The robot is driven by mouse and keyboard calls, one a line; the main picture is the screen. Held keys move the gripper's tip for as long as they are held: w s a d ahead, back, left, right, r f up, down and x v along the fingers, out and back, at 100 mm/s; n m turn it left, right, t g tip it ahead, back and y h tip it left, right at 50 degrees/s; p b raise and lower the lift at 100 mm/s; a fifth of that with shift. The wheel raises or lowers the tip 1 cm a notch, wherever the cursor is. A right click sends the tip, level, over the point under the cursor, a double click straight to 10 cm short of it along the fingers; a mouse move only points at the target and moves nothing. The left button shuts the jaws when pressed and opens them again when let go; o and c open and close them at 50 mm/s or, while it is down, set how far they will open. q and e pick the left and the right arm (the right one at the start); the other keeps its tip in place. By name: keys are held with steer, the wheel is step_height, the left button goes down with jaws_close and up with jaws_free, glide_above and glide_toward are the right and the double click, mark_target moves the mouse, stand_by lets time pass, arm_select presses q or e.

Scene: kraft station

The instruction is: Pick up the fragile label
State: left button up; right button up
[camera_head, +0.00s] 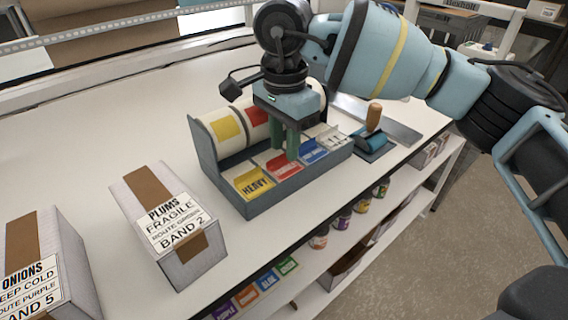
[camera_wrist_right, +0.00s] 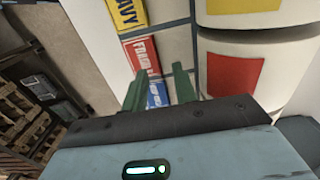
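The red fragile label (camera_head: 281,165) lies in its compartment of the blue-grey label tray (camera_head: 233,201), between the yellow heavy label (camera_head: 254,183) and a blue label (camera_head: 314,150). My right gripper (camera_head: 286,154) points down over the red label, its two green fingers apart with nothing visible between them. In the right wrist view the red label (camera_wrist_right: 143,56) shows just beyond the open fingers (camera_wrist_right: 160,80); I cannot tell whether they touch it. My left gripper is out of view.
White rolls with yellow (camera_head: 226,127) and red patches stand behind the labels. A box marked plums, fragile (camera_head: 150,195) and a box marked onions (camera_head: 62,262) stand to the left. A wooden-handled tool (camera_head: 373,142) is right of the tray. Shelves lie below the table's front edge.

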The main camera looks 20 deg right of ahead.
steer(key=shift+f, duration=0.7)
steer(key=shift+c, duration=0.5)
jaws_close()
steer(key=shift+r, duration=0.1)
